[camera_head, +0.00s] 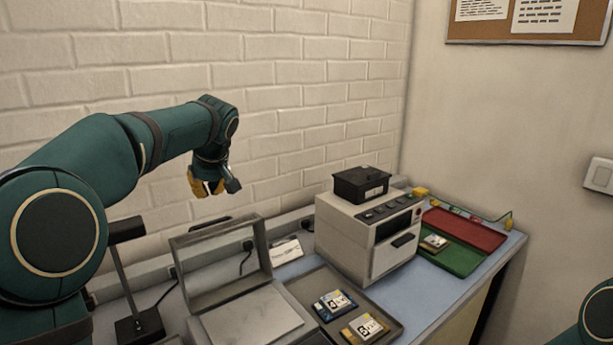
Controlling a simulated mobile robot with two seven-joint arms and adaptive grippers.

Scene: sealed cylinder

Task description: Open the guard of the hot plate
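The hot plate (251,321) is a flat grey plate at the front of the bench, left of the middle. Its guard (262,241) is a grey frame that stands raised, nearly upright, at the back edge of the plate, so the plate's top lies uncovered. My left gripper (208,188) has yellow fingers and hangs in the air above and behind the guard, near the wall, apart from it. The fingers are small and angled, so their opening is unclear. My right gripper is out of view; only a bit of my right arm shows at lower right.
A dark tray (303,289) with two labelled cartridges lies right of the plate. A white box-shaped device (345,243) carries a black box (361,185). Green (462,261) and red (478,233) trays lie at the far right. A black stand (139,326) is at left.

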